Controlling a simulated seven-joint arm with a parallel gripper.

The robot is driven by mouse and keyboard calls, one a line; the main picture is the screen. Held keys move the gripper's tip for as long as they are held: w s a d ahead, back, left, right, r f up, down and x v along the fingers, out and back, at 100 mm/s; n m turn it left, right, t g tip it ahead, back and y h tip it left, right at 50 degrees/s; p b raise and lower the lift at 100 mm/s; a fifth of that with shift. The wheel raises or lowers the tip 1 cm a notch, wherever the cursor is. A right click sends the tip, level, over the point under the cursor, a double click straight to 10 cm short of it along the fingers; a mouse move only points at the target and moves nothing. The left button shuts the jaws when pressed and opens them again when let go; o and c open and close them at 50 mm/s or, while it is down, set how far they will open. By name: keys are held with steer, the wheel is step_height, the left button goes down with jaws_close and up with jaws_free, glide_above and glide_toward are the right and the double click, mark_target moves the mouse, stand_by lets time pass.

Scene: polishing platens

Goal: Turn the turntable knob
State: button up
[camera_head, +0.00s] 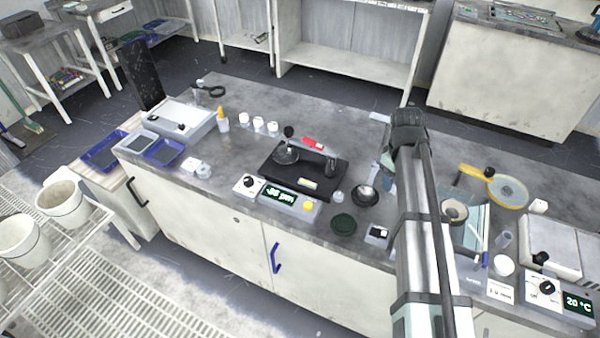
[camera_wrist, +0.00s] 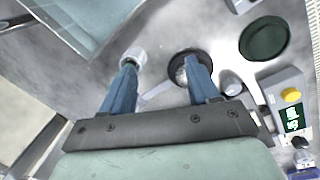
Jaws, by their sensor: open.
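The black knob (camera_head: 249,183) sits on a white plate at the left end of this box. In the wrist view the display (camera_wrist: 293,118) is at the right edge, with the dark knob (camera_wrist: 299,143) just below it. My gripper (camera_wrist: 162,64) is open, its blue fingers apart with nothing held, well away from the knob. In the head view my arm largely hides it.
A dark dish (camera_head: 364,195) and a dark green disc (camera_head: 343,225) lie right of the control box. A second control box with a knob (camera_head: 546,287) and a temperature display (camera_head: 578,303) is at the right. White cups (camera_head: 259,124) stand behind the turntable.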

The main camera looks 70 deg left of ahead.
steer(key=s+a+r+n+g, duration=0.1)
steer(key=s+a+n, duration=0.2)
steer(key=s+a, duration=0.5)
steer(key=s+a+r+n+g, duration=0.1)
steer(key=s+a+n, duration=0.25)
steer(key=s, duration=0.85)
steer(key=n, duration=0.3)
glide_toward(247, 179)
steer(key=shift+m+t, duration=0.25)
steer(key=shift+t, duration=0.05)
steer(key=f, duration=0.9)
steer(key=shift+s, duration=0.25)
steer(key=c, duration=1)
steer(key=shift+c, duration=0.2)
